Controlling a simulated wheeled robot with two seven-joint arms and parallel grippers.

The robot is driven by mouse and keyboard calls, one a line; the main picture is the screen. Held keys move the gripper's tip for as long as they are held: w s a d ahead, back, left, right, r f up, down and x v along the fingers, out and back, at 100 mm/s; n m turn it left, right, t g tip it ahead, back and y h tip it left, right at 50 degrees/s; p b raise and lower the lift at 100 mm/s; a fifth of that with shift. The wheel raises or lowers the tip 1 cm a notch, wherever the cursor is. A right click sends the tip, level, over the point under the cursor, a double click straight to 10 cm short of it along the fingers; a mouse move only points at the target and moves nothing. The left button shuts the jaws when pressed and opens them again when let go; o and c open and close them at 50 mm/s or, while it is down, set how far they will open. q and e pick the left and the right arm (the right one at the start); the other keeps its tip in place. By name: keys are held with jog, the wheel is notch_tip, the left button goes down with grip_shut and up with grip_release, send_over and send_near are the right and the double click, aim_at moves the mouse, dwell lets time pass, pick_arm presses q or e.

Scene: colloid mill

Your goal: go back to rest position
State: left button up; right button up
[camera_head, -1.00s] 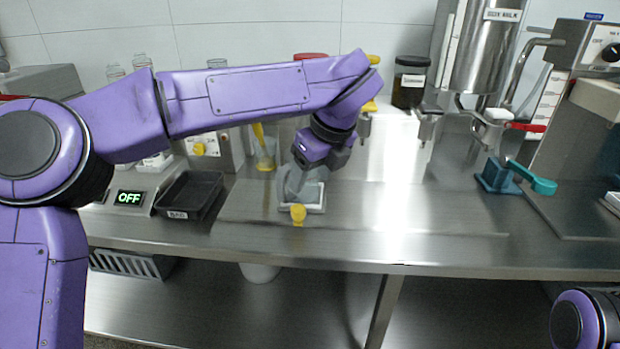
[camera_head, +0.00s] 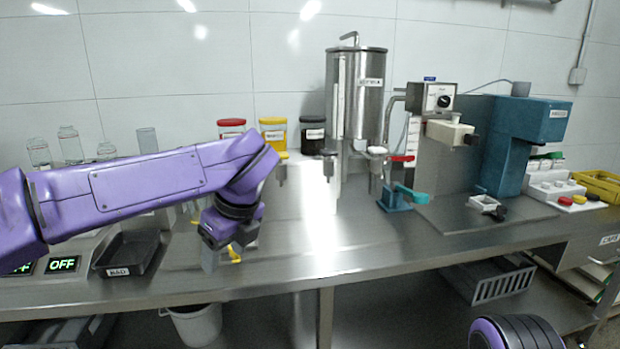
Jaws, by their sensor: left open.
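My left arm reaches in from the left across the picture. My left gripper (camera_head: 210,262) points down over the steel table, in front of the back row of jars. It is open, and I see nothing held in it, though its fingers are small and partly blurred. A yellow knob or handle (camera_head: 235,256) shows right beside the fingers; I cannot tell whether they touch. What lies behind the gripper is partly hidden. Only a rounded purple part of my right arm shows at the bottom right; my right gripper is out of view.
A black tray (camera_head: 128,252) stands left of the gripper. The table's front middle (camera_head: 330,262) is clear. A white bucket (camera_head: 195,322) stands below.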

pick_arm(q)
jog(key=s+a+f+m+t+y+p, duration=0.1)
jog(key=a+f+m+t+y, duration=0.15)
jog(key=f+m, duration=0.65)
jog(key=s+a+f+m+t+y, duration=0.15)
jog(key=a+f+m, duration=0.3)
jog(key=f, duration=0.75)
jog(key=s+a+f+m+t+y+p, duration=0.1)
jog(key=s+a+f+m, duration=0.15)
jog(key=f+m, duration=0.7)
jog(key=s+a+f+m+g+h, duration=0.1)
jog(key=s+f+m, duration=0.3)
jog(key=s, duration=0.5)
jog(key=s+a+f+m+g+h, duration=0.1)
jog(key=s+a+f+m+h, duration=0.1)
jog(key=s+f+m, duration=0.3)
jog(key=s+a+f+m+g+h+p, duration=0.1)
jog(key=s+f+m, duration=0.4)
jog(key=s, duration=0.9)
jog(key=a+m+g+h, duration=0.1)
jog(key=m, duration=0.2)
jog(key=shift+a+f+m, duration=0.25)
jog(key=shift+a+m, duration=0.1)
jog(key=shift+m, duration=0.05)
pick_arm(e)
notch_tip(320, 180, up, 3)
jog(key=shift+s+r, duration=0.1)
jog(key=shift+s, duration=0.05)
